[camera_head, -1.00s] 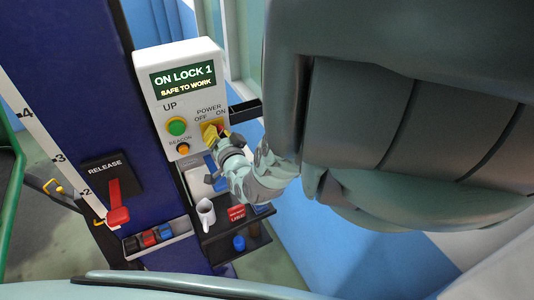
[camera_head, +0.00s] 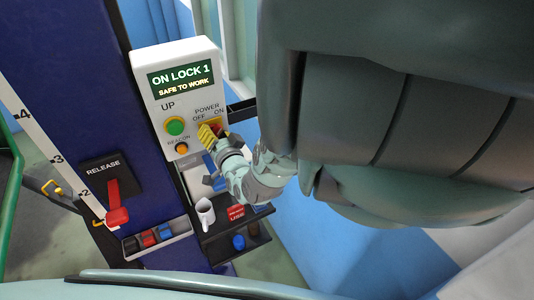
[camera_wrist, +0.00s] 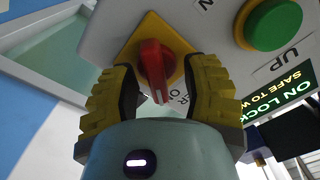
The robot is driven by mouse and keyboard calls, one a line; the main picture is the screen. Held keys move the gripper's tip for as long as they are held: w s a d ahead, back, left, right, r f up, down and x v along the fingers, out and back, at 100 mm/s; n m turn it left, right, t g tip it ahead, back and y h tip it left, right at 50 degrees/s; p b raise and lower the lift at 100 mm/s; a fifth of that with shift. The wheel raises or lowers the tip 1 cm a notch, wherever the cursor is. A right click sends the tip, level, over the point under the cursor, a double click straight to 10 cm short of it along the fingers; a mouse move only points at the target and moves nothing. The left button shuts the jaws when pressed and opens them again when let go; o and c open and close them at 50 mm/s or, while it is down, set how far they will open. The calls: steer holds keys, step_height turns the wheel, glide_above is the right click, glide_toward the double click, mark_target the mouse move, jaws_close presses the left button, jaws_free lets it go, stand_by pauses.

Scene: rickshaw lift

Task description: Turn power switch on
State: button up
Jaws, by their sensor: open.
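The power switch is a red knob (camera_wrist: 156,66) on a yellow diamond plate (camera_wrist: 178,38), set in a white control box (camera_head: 151,104). In the head view the knob (camera_head: 219,127) shows only partly, below the OFF and ON labels, with my gripper covering part of it. My gripper (camera_wrist: 160,75) is open. Its two yellow fingers stand on either side of the knob in the wrist view; I cannot tell if they touch it. In the head view the gripper (camera_head: 211,134) is at the lower right of the box.
The box display (camera_head: 181,80) reads "ON LOCK 1, SAFE TO WORK". A green UP button (camera_head: 175,126) and an orange beacon button (camera_head: 181,148) are left of the switch. A red release lever (camera_head: 116,203) is lower left. A white mug (camera_head: 205,212) stands on a shelf below.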

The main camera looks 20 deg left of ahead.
mark_target(217, 135)
steer(key=shift+w+v, duration=0.2)
steer(key=shift+v, duration=1.65)
steer(key=shift+s+d, duration=0.25)
steer(key=shift+d, duration=0.15)
steer(key=v, duration=0.2)
steer(key=shift+s, duration=0.3)
steer(key=shift+w+d, duration=0.1)
